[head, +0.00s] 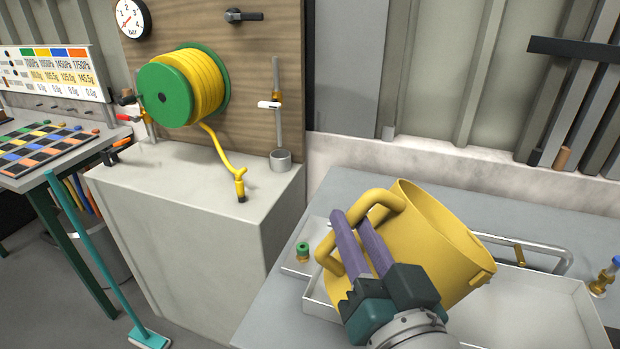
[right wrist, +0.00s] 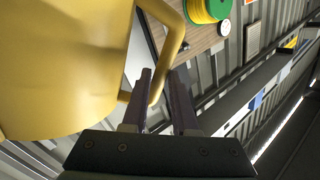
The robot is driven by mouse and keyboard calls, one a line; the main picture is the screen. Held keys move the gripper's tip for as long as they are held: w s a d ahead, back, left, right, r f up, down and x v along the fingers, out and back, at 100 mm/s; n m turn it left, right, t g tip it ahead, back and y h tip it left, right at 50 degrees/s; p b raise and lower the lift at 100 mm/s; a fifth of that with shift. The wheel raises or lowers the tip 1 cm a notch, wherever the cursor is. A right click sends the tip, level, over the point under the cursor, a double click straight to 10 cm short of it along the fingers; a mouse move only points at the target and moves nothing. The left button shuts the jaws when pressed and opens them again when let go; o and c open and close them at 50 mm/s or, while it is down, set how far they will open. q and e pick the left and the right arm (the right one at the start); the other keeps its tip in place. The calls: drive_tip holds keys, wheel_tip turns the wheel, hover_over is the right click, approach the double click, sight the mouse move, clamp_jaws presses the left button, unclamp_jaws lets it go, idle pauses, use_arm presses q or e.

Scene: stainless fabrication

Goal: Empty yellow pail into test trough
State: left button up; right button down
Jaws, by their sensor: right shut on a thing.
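The yellow pail (head: 428,240) is tilted in the head view, its open rim facing up and to the right. My right gripper (head: 352,228) is shut on the pail's handle, with its purple fingers across the handle. In the right wrist view the pail (right wrist: 62,65) fills the left side, and the handle passes between the fingers (right wrist: 163,85). The white test trough (head: 545,300) lies on the grey bench below and to the right of the pail; the pail and gripper hide part of it. I cannot see the pail's contents. My left gripper is not in view.
A metal tube rail (head: 540,247) runs behind the trough. A small green-topped brass fitting (head: 302,252) stands left of the pail, and a blue-topped one (head: 606,278) at the right. A grey cabinet with a yellow hose reel (head: 190,85) stands to the left.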

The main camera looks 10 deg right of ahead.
sight(389, 202)
drive_tip(key=shift+w+d+r+m+p, duration=0.1)
drive_tip(key=shift+d+r+m+p, duration=0.2)
drive_tip(key=shift+r, duration=0.2)
drive_tip(key=shift+d+r+m, duration=0.2)
drive_tip(key=shift+d+m, duration=0.05)
drive_tip(key=shift+m, duration=0.25)
drive_tip(key=shift+d+r+m+p, duration=0.25)
drive_tip(key=shift+d+m+p, duration=0.1)
drive_tip(key=shift+p, duration=0.1)
drive_tip(key=shift+d+r+m, duration=0.1)
drive_tip(key=shift+d+m, duration=0.25)
drive_tip(key=shift+m, duration=0.1)
drive_tip(key=shift+d, duration=0.2)
drive_tip(key=shift+d+r+m, duration=0.2)
drive_tip(key=shift+d+m, duration=0.5)
drive_tip(key=shift+m, duration=0.6)
